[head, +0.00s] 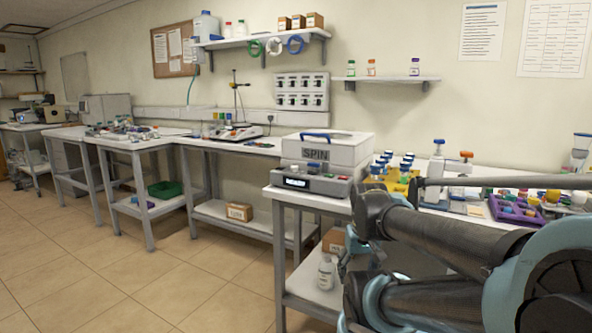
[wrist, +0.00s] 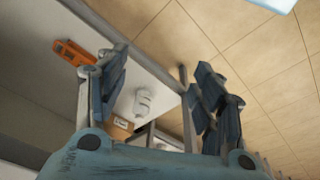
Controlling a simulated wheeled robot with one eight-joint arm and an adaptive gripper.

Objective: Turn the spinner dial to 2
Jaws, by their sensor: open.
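The spinner (head: 322,155) is a grey and white box marked SPIN with a blue handle on its lid. It stands on the near bench in the head view. Its front panel has a small dark display (head: 296,182). The dial is too small to make out, and its setting cannot be read. My gripper (wrist: 160,85) is open and empty in the wrist view, its two dark fingers spread apart. It is below and to the right of the spinner in the head view, partly hidden among my arm links. The spinner is not identifiable in the wrist view.
A white bottle (head: 326,272) and a cardboard box (head: 334,240) sit on the bench's lower shelf; the bottle also shows in the wrist view (wrist: 143,102). Yellow-and-blue vials (head: 392,172) and a purple tray (head: 515,211) lie right of the spinner. The floor at left is clear.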

